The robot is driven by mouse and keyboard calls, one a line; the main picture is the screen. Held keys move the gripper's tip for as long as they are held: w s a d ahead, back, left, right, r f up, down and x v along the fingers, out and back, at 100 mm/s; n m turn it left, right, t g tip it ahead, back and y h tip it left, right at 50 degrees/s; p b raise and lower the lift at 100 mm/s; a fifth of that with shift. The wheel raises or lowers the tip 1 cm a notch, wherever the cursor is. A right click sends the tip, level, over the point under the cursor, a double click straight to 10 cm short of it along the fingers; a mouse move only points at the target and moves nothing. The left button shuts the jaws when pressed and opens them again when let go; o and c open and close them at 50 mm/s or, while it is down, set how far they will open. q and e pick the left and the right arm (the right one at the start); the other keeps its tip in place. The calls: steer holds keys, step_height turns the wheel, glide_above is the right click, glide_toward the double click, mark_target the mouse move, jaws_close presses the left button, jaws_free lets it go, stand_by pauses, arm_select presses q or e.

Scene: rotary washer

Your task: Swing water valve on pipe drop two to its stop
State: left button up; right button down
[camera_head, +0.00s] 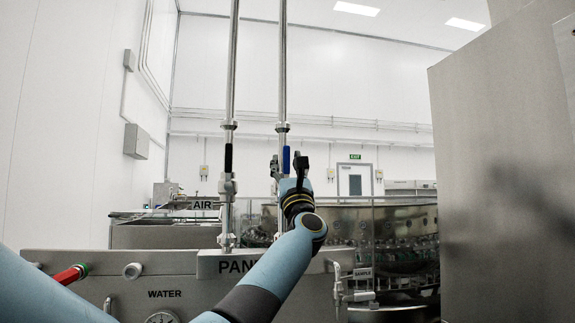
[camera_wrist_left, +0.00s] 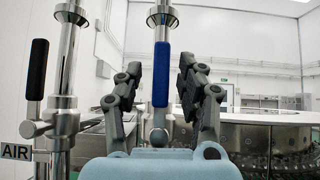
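Two upright steel pipe drops stand in front of me. The right pipe (camera_head: 283,75) carries a valve with a blue lever handle (camera_head: 286,159), which hangs upright along the pipe. In the left wrist view the blue handle (camera_wrist_left: 161,75) shows between the two dark fingers of my left gripper (camera_wrist_left: 159,90). The fingers are apart, with a visible gap on each side of the handle. In the head view my left gripper (camera_head: 288,166) is at the blue handle's height and partly covers the valve body. My right gripper is not in view.
The left pipe has a black lever handle (camera_head: 228,157) and an AIR label (camera_head: 202,204) beside it. A steel panel (camera_head: 120,262) marked WATER stands below. A large grey cabinet (camera_head: 505,160) blocks the right. The round washer (camera_head: 400,222) stands behind.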

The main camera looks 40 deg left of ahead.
arm_select(q)
steer(key=v, duration=1.2)
steer(key=shift+w, duration=0.1)
